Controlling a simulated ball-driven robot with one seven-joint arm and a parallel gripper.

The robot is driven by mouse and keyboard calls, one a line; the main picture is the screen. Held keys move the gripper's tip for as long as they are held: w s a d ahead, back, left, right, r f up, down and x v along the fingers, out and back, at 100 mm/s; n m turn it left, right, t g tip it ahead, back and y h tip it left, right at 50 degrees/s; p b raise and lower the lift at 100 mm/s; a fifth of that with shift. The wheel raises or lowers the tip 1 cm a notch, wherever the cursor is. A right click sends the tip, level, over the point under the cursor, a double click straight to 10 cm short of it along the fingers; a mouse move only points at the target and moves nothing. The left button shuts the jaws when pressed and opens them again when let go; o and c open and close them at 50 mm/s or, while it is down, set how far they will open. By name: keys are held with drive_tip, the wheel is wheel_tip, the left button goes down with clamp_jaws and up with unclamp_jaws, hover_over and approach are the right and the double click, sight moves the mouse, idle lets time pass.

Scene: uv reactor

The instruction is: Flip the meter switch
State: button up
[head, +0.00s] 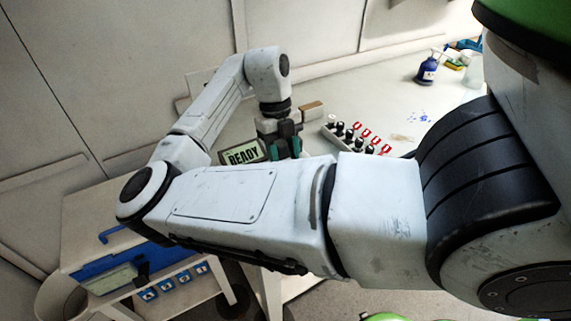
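A meter with a pale green screen (243,154) reading "READY" stands on the white table, just left of my gripper. My gripper (284,150) is dark with teal parts and points down beside the meter. My own forearm covers the area below it, so the fingertips are hidden and I cannot tell whether they touch anything. The meter's switch cannot be made out from here; it may be hidden behind the gripper or arm.
A rack (338,143) with red-marked, black-capped items stands right of my gripper. A brown block (312,109) lies behind. A blue pump bottle (428,68) and a sponge (455,65) are at the back right. A blue-and-white unit (112,270) stands lower left. The table's middle right is mostly clear.

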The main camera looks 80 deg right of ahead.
drive_tip(key=v, duration=0.8)
idle(0.5)
